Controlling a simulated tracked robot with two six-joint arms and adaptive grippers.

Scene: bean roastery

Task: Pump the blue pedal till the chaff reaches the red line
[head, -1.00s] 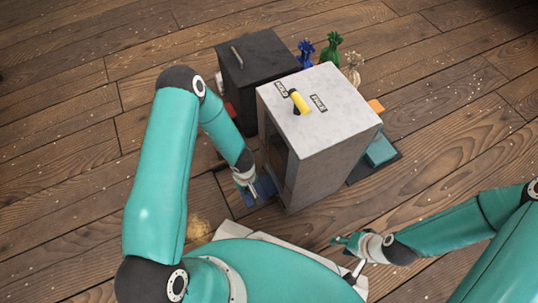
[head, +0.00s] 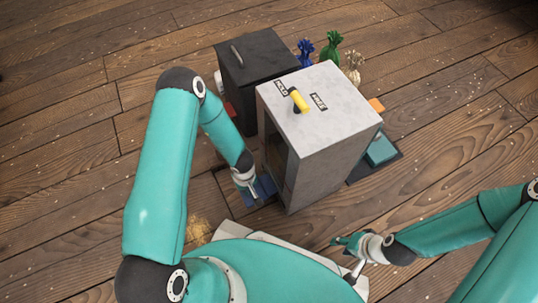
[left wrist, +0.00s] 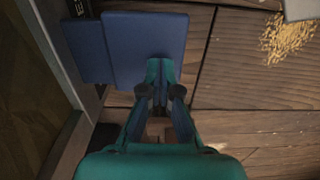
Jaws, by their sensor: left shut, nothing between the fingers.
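The blue pedal (head: 263,190) is at the foot of the grey cabinet's left side. In the left wrist view a blue plate of the pedal (left wrist: 150,40) lies just beyond my fingertips, with a second blue piece beside it to the left. My left gripper (head: 250,189) is shut and empty; its fingertips (left wrist: 161,68) overlap the plate's near edge, and I cannot tell whether they touch. My right gripper (head: 342,241) is in front of the cabinet, apart from it; its jaw is too small to read. The chaff level and red line cannot be made out.
The grey cabinet (head: 335,150) has a dark window on its left side and a yellow-and-black handle (head: 299,100) on top. A black box (head: 258,75) stands behind it. Colored sacks (head: 331,50) and a teal block (head: 381,150) are beyond. Loose chaff (head: 198,230) lies on the floor.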

